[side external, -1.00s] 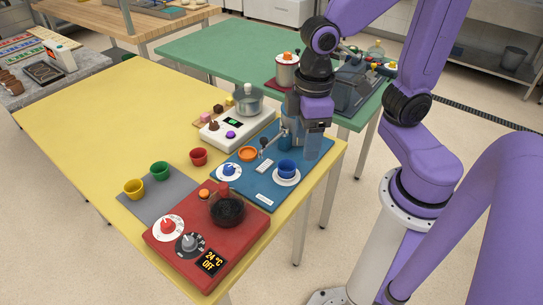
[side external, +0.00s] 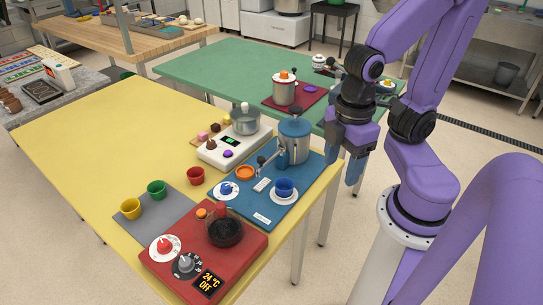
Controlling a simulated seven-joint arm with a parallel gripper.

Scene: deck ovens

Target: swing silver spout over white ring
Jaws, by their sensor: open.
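A grey-blue tank (side external: 295,146) with a dark-knobbed lid stands at the back of a blue board (side external: 263,207). A small silver spout (side external: 273,159) sticks out from its left side, with a dark knob near its outer end. On the board are a white disc with a blue knob (side external: 224,188) and a white saucer (side external: 293,198) under a blue cup (side external: 284,187). I cannot make out a separate white ring; it may be one of these. The spout's end appears over neither. My gripper (side external: 345,157) is open and empty, right of the tank and apart from it, fingers pointing down.
A red hotplate unit (side external: 245,249) stands in front of the board. The yellow table's (side external: 90,140) left half is mostly clear.

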